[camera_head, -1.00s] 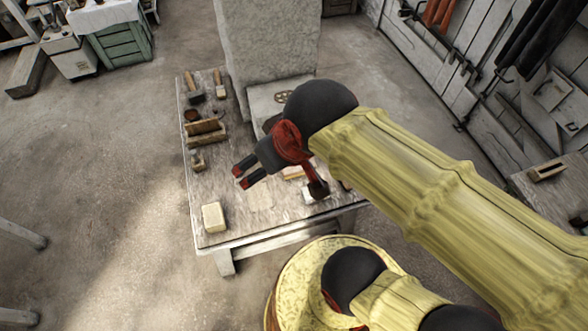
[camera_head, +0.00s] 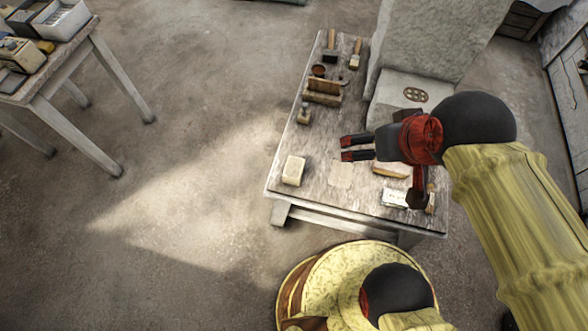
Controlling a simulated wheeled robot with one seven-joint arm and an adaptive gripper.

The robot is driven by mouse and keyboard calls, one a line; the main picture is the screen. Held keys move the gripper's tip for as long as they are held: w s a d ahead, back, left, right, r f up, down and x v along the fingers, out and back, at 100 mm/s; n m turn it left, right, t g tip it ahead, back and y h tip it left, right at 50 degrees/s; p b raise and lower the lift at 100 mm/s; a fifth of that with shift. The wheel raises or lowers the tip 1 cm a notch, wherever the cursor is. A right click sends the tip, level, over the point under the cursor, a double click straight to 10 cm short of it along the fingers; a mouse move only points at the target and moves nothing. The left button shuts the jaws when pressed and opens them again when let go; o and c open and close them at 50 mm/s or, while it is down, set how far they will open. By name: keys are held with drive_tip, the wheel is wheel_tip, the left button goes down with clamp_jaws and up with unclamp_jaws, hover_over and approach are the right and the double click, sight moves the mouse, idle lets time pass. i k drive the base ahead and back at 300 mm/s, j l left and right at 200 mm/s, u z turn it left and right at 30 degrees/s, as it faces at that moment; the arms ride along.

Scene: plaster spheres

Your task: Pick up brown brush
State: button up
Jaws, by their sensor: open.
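Two brush-like tools with brown handles lie at the back left of the wooden table (camera_head: 318,188): one (camera_head: 330,47) with a dark head and one (camera_head: 356,53) to its right. A small upright brown piece (camera_head: 304,114), possibly a brush, stands at the table's left edge. I cannot tell for certain which is the brown brush. My gripper (camera_head: 343,148) is open and empty, its two dark, red-marked fingers pointing left above the middle of the table. It is apart from all of these. My gripper and arm hide part of the table's right side.
A cream block (camera_head: 293,170) sits at the front left of the table. A brown wooden box-like piece (camera_head: 324,92) and a small round bowl (camera_head: 318,70) lie behind it. A large stone block (camera_head: 440,40) stands at the back right. Another table (camera_head: 75,70) is far left, with open floor between.

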sight(399, 170)
drive_tip(key=i+j, duration=0.35)
drive_tip(key=i+j+z, duration=0.1)
drive_tip(key=z, duration=1.7)
